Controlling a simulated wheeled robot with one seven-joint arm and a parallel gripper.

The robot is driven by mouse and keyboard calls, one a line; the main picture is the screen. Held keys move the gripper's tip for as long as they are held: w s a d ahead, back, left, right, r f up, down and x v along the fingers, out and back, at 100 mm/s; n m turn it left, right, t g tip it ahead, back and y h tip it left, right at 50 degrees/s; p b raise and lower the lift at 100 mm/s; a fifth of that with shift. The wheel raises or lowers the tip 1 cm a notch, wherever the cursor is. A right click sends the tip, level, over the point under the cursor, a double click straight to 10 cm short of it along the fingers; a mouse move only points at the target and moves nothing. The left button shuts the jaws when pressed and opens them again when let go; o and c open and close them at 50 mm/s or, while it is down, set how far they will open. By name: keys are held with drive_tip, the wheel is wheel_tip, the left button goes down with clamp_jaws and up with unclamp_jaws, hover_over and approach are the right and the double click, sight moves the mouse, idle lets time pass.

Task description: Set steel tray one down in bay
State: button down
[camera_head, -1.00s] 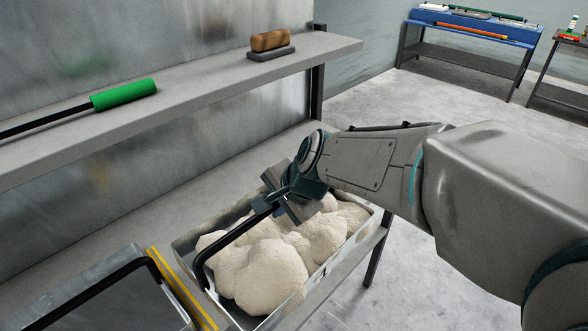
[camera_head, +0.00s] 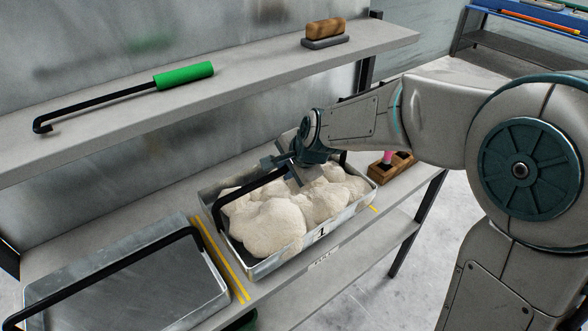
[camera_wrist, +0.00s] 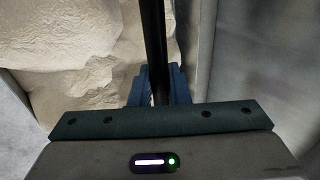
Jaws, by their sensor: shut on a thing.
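Steel tray one (camera_head: 322,240), a grey metal box marked "1" and heaped with pale lumpy fibre (camera_head: 270,225), is on or just above the lower shelf (camera_head: 160,195). It looks level; whether its base touches is unclear. My gripper (camera_head: 290,168) is shut on the tray's black bar handle (camera_head: 248,189), near its right part. The wrist view shows the handle (camera_wrist: 153,35) running between the blue fingers (camera_wrist: 157,88). The bay lies between a yellow double stripe (camera_head: 221,262) left of the tray and a yellow mark (camera_head: 373,208) at its right.
An empty-looking steel tray (camera_head: 130,280) with a black handle sits left of the stripe. A wooden block with a pink piece (camera_head: 391,165) stands right of tray one. The upper shelf (camera_head: 240,80) overhangs behind, with a green-handled tool (camera_head: 184,75) and a brush (camera_head: 324,31).

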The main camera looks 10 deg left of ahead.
drive_tip(key=shift+w+a, duration=0.3)
drive_tip(key=shift+a, duration=0.05)
drive_tip(key=shift+f+b, duration=1.55)
drive_tip(key=shift+f, duration=0.3)
drive_tip(key=c, duration=1.3)
unclamp_jaws()
drive_tip(key=shift+d, duration=0.1)
